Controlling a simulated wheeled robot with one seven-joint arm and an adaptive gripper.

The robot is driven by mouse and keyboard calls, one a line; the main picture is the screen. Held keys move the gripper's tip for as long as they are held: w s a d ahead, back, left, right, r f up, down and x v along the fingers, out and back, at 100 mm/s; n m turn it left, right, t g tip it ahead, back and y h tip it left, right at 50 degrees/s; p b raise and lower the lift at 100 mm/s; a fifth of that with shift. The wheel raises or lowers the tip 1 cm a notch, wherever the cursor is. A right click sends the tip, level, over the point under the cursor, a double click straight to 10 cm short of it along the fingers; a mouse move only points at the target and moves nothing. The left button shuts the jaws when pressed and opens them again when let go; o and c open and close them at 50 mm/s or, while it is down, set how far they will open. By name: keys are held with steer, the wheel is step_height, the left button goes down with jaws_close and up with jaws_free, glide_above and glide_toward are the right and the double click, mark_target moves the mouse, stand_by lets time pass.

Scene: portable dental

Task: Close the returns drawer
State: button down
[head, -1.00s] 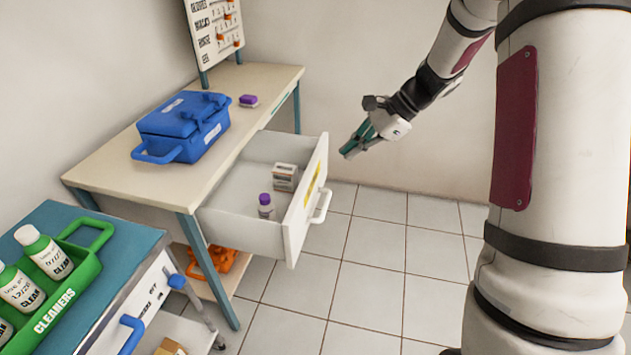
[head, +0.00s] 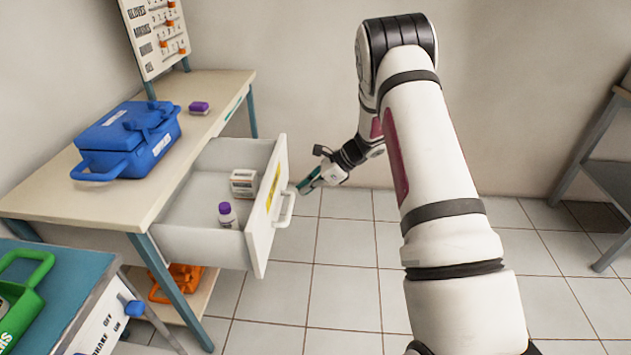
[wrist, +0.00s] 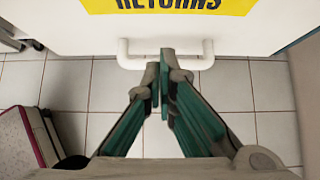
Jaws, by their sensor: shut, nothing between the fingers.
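The returns drawer (head: 203,240) is pulled out from under the table in the head view. It holds a small white box (head: 243,183) and a small bottle with a purple cap (head: 228,216). Its white front with the yellow RETURNS label (wrist: 180,5) and white handle (wrist: 126,58) fills the top of the wrist view. My gripper (head: 303,187) is shut and empty, just in front of the drawer front, near the handle. In the wrist view my gripper's fingertips (wrist: 160,62) overlap the handle's middle; I cannot tell whether they touch it.
A blue case (head: 125,143) and a small purple item (head: 200,107) sit on the table (head: 100,205). An orange object (head: 176,283) lies on the shelf below. A blue-topped cart (head: 85,275) stands at lower left. A grey shelf unit (head: 600,160) stands at right. The tiled floor between is clear.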

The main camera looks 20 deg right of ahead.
mark_target(275, 199)
steer(key=w+a, duration=0.1)
steer(key=a+f, duration=0.1)
steer(key=a, duration=0.1)
steer(key=w+a+f, duration=0.1)
steer(key=shift+w+a, duration=0.35)
steer(key=shift+a, duration=0.05)
steer(key=shift+w+a, duration=0.15)
steer(key=shift+a, duration=0.1)
steer(key=shift+a, duration=0.1)
steer(key=w+a+b, duration=0.3)
steer(key=w+a, duration=0.3)
steer(key=a, duration=0.5)
steer(key=w+a+b, duration=0.4)
steer(key=w+a, duration=0.3)
steer(key=a, duration=0.5)
steer(key=shift+w, duration=0.25)
steer(key=shift+a+r, duration=0.1)
steer(key=shift+a, duration=0.15)
